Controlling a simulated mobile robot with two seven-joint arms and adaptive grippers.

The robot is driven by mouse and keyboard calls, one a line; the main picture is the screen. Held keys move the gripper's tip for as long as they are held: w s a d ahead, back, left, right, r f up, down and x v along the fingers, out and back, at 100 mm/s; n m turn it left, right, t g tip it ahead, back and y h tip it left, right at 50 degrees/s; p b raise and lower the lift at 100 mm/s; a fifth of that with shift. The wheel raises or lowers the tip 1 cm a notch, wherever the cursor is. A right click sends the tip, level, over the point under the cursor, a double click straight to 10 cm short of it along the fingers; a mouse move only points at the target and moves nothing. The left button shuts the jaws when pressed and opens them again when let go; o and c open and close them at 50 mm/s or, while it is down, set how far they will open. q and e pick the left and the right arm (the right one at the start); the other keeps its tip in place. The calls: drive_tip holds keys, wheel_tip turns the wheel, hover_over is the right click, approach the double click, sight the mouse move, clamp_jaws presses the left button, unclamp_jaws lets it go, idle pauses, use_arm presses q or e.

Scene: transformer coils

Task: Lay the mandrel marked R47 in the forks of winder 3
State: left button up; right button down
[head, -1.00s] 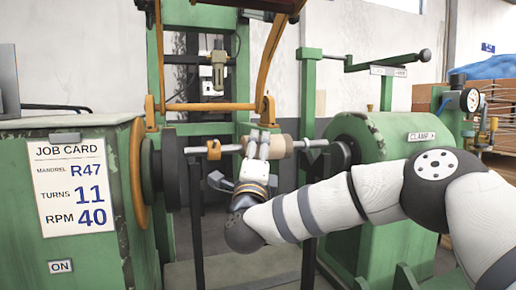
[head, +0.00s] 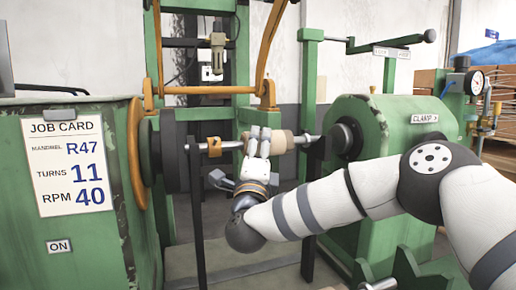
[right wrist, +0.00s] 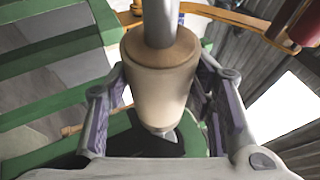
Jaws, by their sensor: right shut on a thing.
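The mandrel, a steel shaft (head: 228,146) with a tan former and an orange collar (head: 214,147), lies level across the winder, between its dark left faceplate (head: 171,150) and right spindle (head: 345,138). Its ends are at the tops of the left fork post (head: 197,215) and right fork post (head: 314,165); I cannot tell whether it bears on them. My right gripper (head: 258,141) is shut on the tan former, which also shows between the fingers in the right wrist view (right wrist: 158,85). No R47 mark is readable on it. My left gripper is out of view.
The green left housing carries a job card (head: 68,165) reading R47, 11 turns, 40 RPM, and an ON label (head: 59,246). The right green housing has a CLAMP label (head: 424,118). An orange guard frame (head: 268,95) stands behind the mandrel. A gauge (head: 475,82) is at right.

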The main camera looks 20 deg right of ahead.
drive_tip(key=c, duration=0.6)
unclamp_jaws()
drive_tip(key=shift+c, duration=0.2)
drive_tip(key=shift+f, duration=0.2)
drive_tip(key=v, duration=0.7)
drive_tip(key=shift+s, duration=0.25)
drive_tip(key=shift+a, duration=0.1)
